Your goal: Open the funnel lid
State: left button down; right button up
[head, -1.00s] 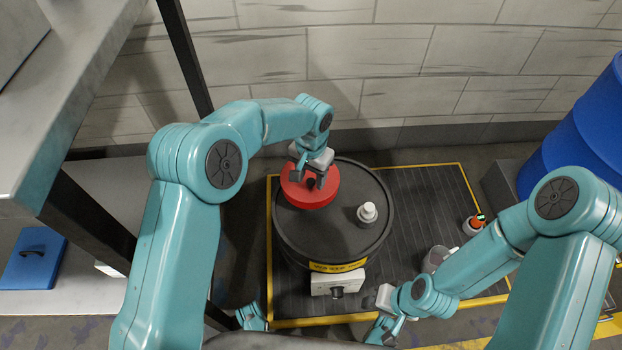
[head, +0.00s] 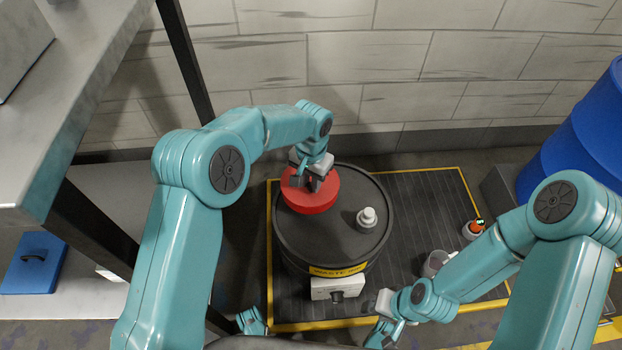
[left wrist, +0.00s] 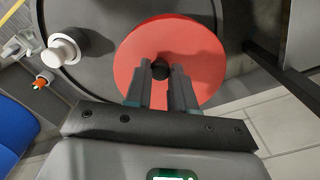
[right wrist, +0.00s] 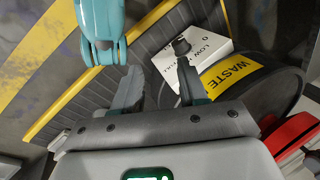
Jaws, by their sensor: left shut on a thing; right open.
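The red round funnel lid (head: 318,199) lies flat on top of the dark waste drum (head: 357,247), at its back left. A black knob (left wrist: 161,68) stands at the lid's centre in the left wrist view. My left gripper (head: 309,184) is over the lid from above, its fingers shut on the knob. In the left wrist view the fingertips (left wrist: 160,72) touch the knob from both sides. My right gripper (head: 383,325) is low in front of the drum, at its right, open and empty. In the right wrist view its fingers (right wrist: 158,80) are apart.
A white cap (head: 367,217) stands on the drum top, right of the lid. A white box (head: 337,289) is on the drum's front. A grey cup (head: 434,263) and an orange-white device (head: 473,229) stand right. A blue barrel (head: 575,140) is far right; a metal shelf (head: 75,90) is left.

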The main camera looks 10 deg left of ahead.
pick_arm(q)
jog(key=w+r+p, duration=0.2)
jog(key=r+p, duration=0.2)
jog(key=shift+w+a+r+p, duration=0.25)
jog(key=shift+w+a+p, duration=0.1)
jog(key=shift+w, duration=0.05)
jog(key=shift+w+a+r+p, duration=0.15)
jog(key=shift+w+r+p, duration=0.2)
jog(key=shift+w+p, duration=0.25)
jog(key=shift+w+a+r+p, duration=0.15)
jog(key=shift+w+r+p, duration=0.15)
jog(key=shift+w+p, duration=0.3)
pick_arm(e)
notch_tip(320, 180, up, 7)
jog(key=s+a, duration=0.1)
jog(key=shift+s+n, duration=0.2)
jog(key=shift+n, duration=0.1)
pick_arm(q)
jog(key=c, duration=1.1)
grip_release()
jog(key=shift+f, duration=0.1)
jog(key=shift+o, duration=0.8)
jog(key=shift+w+f, duration=0.15)
jog(key=shift+f, duration=0.1)
jog(key=shift+r, duration=0.2)
pick_arm(e)
jog(key=shift+w, duration=0.1)
pick_arm(q)
jog(key=shift+s, duration=0.2)
jog(key=shift+r, duration=0.1)
